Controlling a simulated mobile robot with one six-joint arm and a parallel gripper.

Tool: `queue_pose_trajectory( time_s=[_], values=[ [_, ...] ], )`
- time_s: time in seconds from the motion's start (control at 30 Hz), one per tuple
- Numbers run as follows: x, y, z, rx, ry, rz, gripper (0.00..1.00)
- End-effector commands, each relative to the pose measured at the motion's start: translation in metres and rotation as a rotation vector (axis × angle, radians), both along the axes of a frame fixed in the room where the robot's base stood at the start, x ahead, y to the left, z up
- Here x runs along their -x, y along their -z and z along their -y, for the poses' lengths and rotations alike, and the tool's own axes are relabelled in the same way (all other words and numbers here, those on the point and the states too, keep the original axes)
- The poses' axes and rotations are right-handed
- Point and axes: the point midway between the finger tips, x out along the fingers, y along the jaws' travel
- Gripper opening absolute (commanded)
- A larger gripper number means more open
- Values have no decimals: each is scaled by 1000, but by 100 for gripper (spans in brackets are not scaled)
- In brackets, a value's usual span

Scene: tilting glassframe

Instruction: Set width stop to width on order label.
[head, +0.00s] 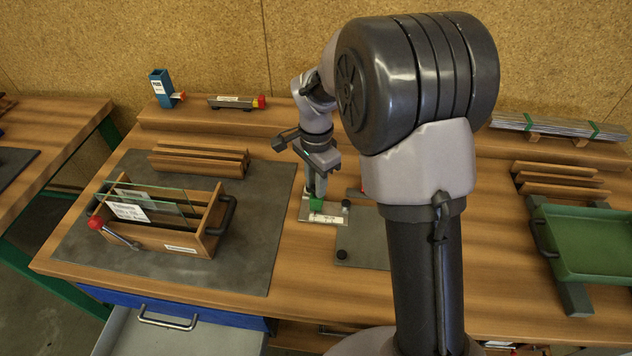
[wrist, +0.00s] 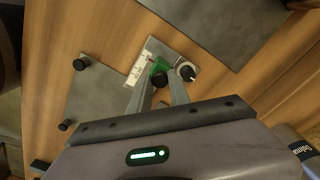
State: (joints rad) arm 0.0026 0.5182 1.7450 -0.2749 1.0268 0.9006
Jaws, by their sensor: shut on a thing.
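The green width stop (head: 316,205) sits on a small metal plate with a white scale (head: 324,218) on the bench. My gripper (head: 315,194) reaches down from above and is shut on the green stop. In the wrist view, my fingers (wrist: 158,84) close at the green stop (wrist: 157,66), beside the white scale strip (wrist: 136,72) and a round dark knob (wrist: 188,72). A white order label (head: 130,211) is on the glass in the wooden crate (head: 180,240); its print is too small to read. The stop's exact scale reading cannot be told.
A grey plate with dark knobs (head: 360,252) lies in front of the stop, partly behind my arm. A red-handled tool (head: 97,224) rests at the crate. Wooden strips (head: 198,161) lie behind it. A green tray (head: 590,245) stands right. An open drawer (head: 180,335) juts out front left.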

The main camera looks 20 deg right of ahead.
Motion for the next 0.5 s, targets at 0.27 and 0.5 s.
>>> queue_pose_trajectory(
  time_s=[0.27, 0.5],
  values=[
    [0, 0, 0, 0, 0, 1, 0],
    [11, -1, 29, 0, 4, 0, 0]
  ],
)
